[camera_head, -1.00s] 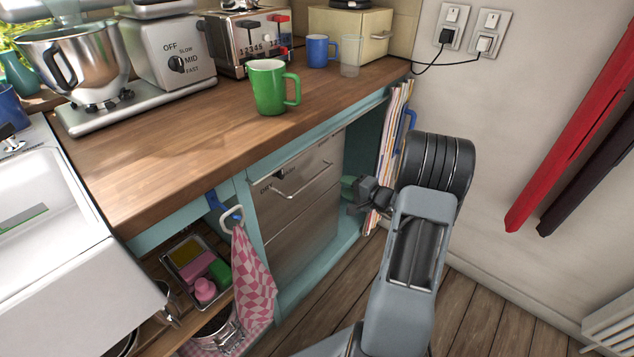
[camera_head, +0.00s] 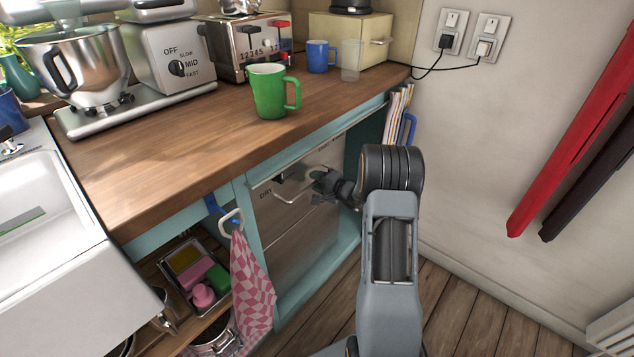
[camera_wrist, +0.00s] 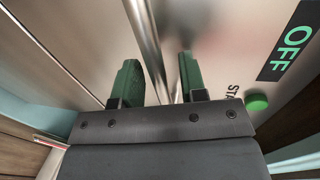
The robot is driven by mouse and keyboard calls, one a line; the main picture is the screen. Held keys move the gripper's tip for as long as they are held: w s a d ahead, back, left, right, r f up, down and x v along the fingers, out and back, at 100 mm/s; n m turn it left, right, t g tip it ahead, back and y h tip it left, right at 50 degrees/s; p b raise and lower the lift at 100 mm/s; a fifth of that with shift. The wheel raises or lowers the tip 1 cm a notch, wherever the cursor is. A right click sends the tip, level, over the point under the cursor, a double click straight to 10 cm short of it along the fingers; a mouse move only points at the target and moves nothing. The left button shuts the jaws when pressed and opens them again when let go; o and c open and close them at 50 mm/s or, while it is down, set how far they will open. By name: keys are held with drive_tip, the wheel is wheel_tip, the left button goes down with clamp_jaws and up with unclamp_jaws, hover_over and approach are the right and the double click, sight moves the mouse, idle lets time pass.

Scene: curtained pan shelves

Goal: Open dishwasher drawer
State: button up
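The dishwasher drawer (camera_head: 275,205) has a steel front set in a teal cabinet under the wooden counter, and it looks closed. Its bar handle (camera_head: 291,196) runs across the upper front. My gripper (camera_head: 318,186) is at the right part of this front, close to the handle. In the wrist view, my gripper (camera_wrist: 158,80) has its two green fingers apart, and the handle bar (camera_wrist: 148,45) passes between them. I cannot tell whether either finger touches the bar. A green button (camera_wrist: 257,102) and "OFF" lettering show on the steel panel to the right.
A pink checked towel (camera_head: 252,285) hangs from a hook (camera_head: 231,220) left of the drawer. Books (camera_head: 396,115) stand in a slot to the right. A green mug (camera_head: 268,92) is on the counter above. The wooden floor (camera_head: 450,310) in front is clear.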

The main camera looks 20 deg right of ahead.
clamp_jaws()
idle(0.3)
drive_tip(key=shift+s+f, duration=0.1)
drive_tip(key=shift+s, duration=0.05)
